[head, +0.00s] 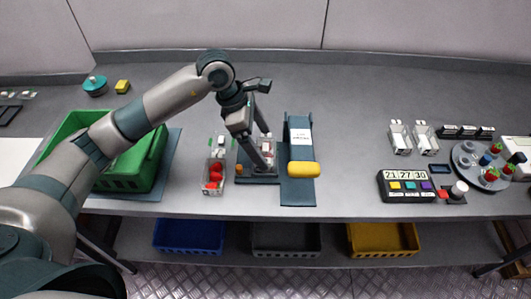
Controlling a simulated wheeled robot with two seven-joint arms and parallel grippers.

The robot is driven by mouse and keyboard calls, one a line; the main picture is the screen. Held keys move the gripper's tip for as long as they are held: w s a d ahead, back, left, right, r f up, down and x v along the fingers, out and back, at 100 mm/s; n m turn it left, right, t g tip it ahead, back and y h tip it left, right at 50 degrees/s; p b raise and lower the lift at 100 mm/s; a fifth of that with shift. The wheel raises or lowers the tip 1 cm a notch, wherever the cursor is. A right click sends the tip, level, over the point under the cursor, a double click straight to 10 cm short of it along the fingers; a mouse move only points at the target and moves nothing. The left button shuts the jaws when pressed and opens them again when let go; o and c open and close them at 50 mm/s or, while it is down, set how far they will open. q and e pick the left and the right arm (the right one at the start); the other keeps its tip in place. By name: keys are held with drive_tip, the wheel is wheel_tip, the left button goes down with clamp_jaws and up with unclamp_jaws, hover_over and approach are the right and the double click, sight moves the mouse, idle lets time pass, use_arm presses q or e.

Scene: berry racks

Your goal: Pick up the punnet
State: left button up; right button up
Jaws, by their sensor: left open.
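A clear punnet with red berries (214,178) stands on the table, left of a dark flat stand (258,180). A second small clear container with some red and white in it (266,146) shows on or just above that stand, partly hidden by my fingers. My left gripper (267,151) reaches in from the left and points down over the stand. Its jaws are open, with the fingers about this second container. I cannot tell whether they touch it. My right gripper is not in view.
A green crate (128,184) stands at the left. A blue-grey sloped piece (298,190) with a yellow roll end is just right of the gripper. Empty clear punnets (426,140), a number panel (408,186) and a round tray (470,150) stand at the right. Bins hang below.

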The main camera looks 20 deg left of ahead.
sight(264, 146)
use_arm(q)
drive_tip(key=shift+p+x, duration=0.45)
drive_tip(key=shift+x, duration=1.1)
drive_tip(key=shift+w, duration=0.1)
drive_tip(key=c, duration=0.9)
